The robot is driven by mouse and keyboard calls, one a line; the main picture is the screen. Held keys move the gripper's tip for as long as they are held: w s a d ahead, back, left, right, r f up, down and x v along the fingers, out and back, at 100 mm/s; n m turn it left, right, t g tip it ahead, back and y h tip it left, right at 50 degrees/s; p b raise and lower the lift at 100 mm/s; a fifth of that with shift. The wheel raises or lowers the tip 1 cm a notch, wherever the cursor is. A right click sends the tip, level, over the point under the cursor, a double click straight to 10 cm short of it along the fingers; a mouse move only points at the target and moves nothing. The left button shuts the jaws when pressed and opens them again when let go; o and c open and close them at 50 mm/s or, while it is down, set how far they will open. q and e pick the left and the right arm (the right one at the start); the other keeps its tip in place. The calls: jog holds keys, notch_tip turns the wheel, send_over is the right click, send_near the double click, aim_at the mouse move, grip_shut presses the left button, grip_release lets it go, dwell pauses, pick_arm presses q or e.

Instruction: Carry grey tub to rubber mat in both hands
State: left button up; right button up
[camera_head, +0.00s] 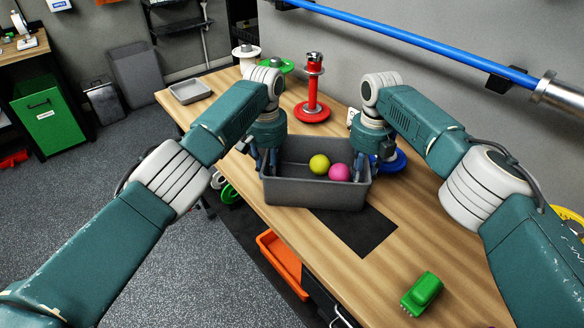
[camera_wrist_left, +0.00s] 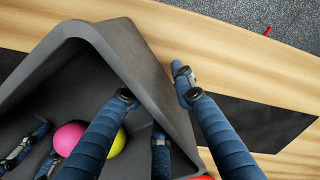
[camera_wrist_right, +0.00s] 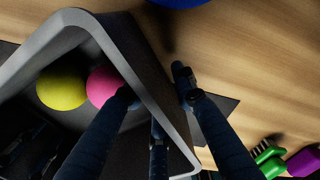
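The grey tub (camera_head: 315,192) stands on the workbench, over part of the black rubber mat (camera_head: 362,236). A yellow ball (camera_head: 319,164) and a pink ball (camera_head: 339,173) lie in it. My left gripper (camera_head: 266,163) straddles the tub's left wall, and my right gripper (camera_head: 374,167) straddles its right wall. In the left wrist view, one finger is inside the tub (camera_wrist_left: 140,65) and one outside, spread with space around the wall. The right wrist view shows the same at the other wall (camera_wrist_right: 140,60). Both grippers look open. The tub's underside is hidden.
A red spool stand (camera_head: 312,108) stands behind the tub, and a blue disc (camera_head: 392,160) lies behind my right gripper. A green brush (camera_head: 422,293) lies near the front right. A grey tray (camera_head: 190,92) sits at the far left. The bench right of the mat is mostly clear.

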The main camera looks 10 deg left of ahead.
jog(key=shift+r, duration=0.25)
pick_arm(q)
notch_tip(320, 180, up, 11)
jog(key=shift+r, duration=0.2)
pick_arm(e)
notch_tip(320, 180, up, 12)
jog(key=shift+f, duration=0.25)
